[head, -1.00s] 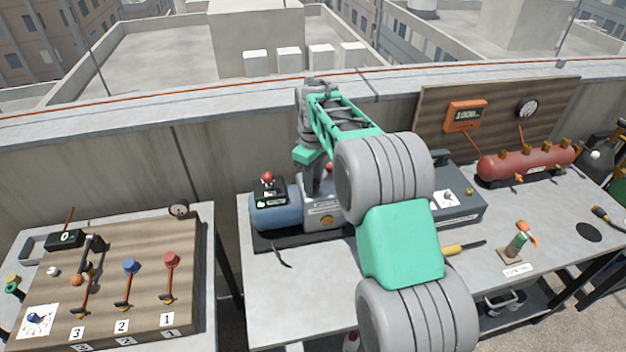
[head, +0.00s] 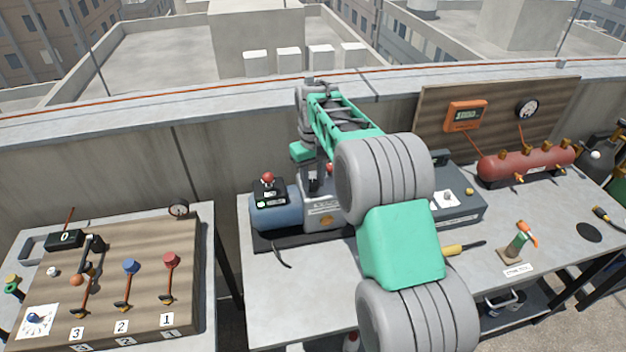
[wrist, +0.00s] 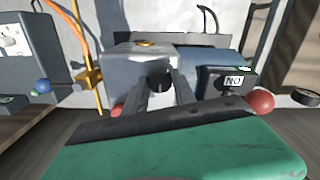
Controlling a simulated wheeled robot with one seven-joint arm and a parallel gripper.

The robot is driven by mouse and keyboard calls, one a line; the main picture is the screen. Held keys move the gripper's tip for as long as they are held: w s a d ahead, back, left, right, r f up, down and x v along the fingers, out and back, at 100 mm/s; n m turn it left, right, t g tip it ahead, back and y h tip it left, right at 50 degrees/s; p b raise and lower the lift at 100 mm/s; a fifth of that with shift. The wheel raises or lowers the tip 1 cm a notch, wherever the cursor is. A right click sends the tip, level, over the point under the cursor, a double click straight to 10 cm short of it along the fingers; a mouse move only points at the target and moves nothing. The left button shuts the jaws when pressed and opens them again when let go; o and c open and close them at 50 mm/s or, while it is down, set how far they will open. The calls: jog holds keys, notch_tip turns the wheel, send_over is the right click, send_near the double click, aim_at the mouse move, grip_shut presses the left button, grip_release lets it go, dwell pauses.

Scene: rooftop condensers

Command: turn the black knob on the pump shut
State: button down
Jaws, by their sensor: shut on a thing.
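The pump is a grey block (head: 322,217) with a blue motor (head: 281,212) on the middle table; it also shows in the wrist view (wrist: 125,72). In the wrist view the black knob (wrist: 160,77) sits on top of the grey block. My gripper (wrist: 161,84) points down at it, with one finger on each side, shut on the knob. In the head view my gripper (head: 315,185) is over the grey block, and the knob is hidden behind my gripper and arm.
A black box with a red ball-topped switch (head: 268,178) sits on the motor, close beside my gripper. A dark grey unit (head: 462,205) stands right of the pump. A yellow-handled tool (head: 455,249) lies in front. The left table holds a wooden lever board (head: 150,255).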

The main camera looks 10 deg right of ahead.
aim_at(313, 182)
jog(key=c, duration=1)
grip_release()
jog(key=shift+c, duration=0.2)
notch_tip(313, 182, up, 8)
jog(key=shift+f+b, duration=0.1)
jog(key=shift+b, duration=0.55)
jog(key=s+r+m+t, duration=0.15)
jog(key=s+r, duration=0.25)
jog(key=s, duration=1.1)
jog(key=s+f+m+t, duration=0.1)
jog(key=s+f, duration=0.5)
jog(key=s, duration=0.6)
jog(key=shift+a+t, duration=0.15)
jog(key=shift+t, duration=0.6)
